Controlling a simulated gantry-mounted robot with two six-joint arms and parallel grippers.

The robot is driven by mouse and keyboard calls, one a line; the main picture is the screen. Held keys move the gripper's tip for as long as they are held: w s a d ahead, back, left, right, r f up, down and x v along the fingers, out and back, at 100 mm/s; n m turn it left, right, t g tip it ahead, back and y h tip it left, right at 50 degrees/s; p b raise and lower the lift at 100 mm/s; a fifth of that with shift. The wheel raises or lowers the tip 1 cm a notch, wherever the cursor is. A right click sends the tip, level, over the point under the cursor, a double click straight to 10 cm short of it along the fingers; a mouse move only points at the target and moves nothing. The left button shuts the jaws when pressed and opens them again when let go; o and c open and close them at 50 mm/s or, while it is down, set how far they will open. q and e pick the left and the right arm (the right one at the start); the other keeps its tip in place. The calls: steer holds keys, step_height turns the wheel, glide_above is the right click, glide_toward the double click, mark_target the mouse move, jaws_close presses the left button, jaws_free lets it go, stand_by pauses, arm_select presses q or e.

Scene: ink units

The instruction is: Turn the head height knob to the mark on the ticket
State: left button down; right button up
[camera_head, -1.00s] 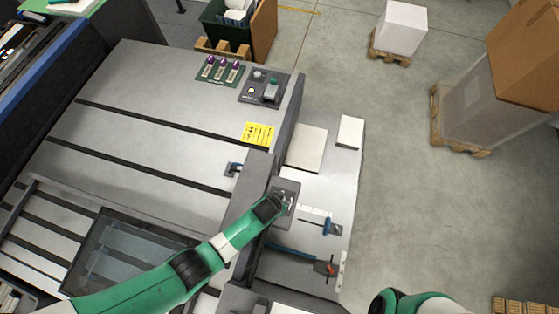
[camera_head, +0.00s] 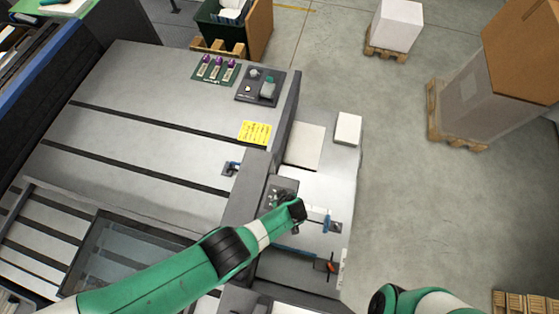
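My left arm reaches in from the lower left. My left gripper (camera_head: 283,197) is small and dark, over a dark grey panel (camera_head: 270,203) on the machine's right side. The arm's end and gripper cover much of that panel, so I cannot make out the head height knob or whether the fingers touch it. I cannot tell if the fingers are open or shut. A yellow ticket (camera_head: 254,133) with dark marks lies on the machine top; its writing is too small to read. My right arm shows at the bottom edge; its gripper is out of view.
A control block (camera_head: 260,86) and a green board with purple-topped parts (camera_head: 215,69) sit at the machine's back. A blue fitting (camera_head: 329,224) and an orange-and-black part (camera_head: 325,266) are on the light right-hand shelf.

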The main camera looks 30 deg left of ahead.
arm_select(q)
steer(key=shift+n+g+b, duration=0.3)
steer(key=shift+n, duration=0.4)
arm_select(e)
steer(key=shift+f, duration=0.4)
arm_select(q)
steer(key=shift+c, duration=1.5)
jaws_free()
